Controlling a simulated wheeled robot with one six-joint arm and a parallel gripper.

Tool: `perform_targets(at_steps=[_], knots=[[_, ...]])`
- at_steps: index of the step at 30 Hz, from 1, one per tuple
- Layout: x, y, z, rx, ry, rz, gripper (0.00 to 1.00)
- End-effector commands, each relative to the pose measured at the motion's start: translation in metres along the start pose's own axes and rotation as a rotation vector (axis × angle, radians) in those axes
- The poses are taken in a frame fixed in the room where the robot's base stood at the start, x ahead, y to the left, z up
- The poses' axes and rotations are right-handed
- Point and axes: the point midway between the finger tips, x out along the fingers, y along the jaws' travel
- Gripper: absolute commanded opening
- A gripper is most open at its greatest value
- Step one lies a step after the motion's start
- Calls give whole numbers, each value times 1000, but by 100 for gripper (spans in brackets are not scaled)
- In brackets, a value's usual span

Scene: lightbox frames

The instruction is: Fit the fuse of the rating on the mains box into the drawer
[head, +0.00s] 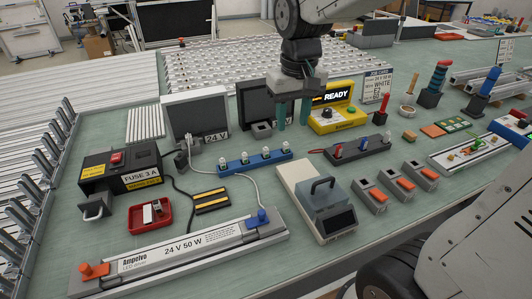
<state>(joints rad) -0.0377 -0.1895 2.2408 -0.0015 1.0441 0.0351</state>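The black mains box (120,165) stands at the left of the bench. My gripper (293,116) points down above the bench's middle, right of the box. Its two greenish fingers are apart with nothing visible between them.
A long LED driver (190,245) marked 24 V 50 W lies in front. A blue rail (253,161), a grey device with a handle (315,200) and a yellow "READY" unit (338,122) stand nearby. Cables run behind the tray. A black-yellow block (211,200) lies right of it.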

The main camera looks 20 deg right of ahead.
Motion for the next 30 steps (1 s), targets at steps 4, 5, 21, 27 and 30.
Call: perform_targets(at_steps=[4, 5, 21, 27, 30], knots=[[37, -6, -58, -1, -30, 0, 40], [44, -7, -67, -1, -33, 0, 40], [113, -12, -112, 3, -49, 1, 40], [141, -15, -108, 3, -50, 1, 40], [154, -15, -108, 4, -50, 1, 40]])
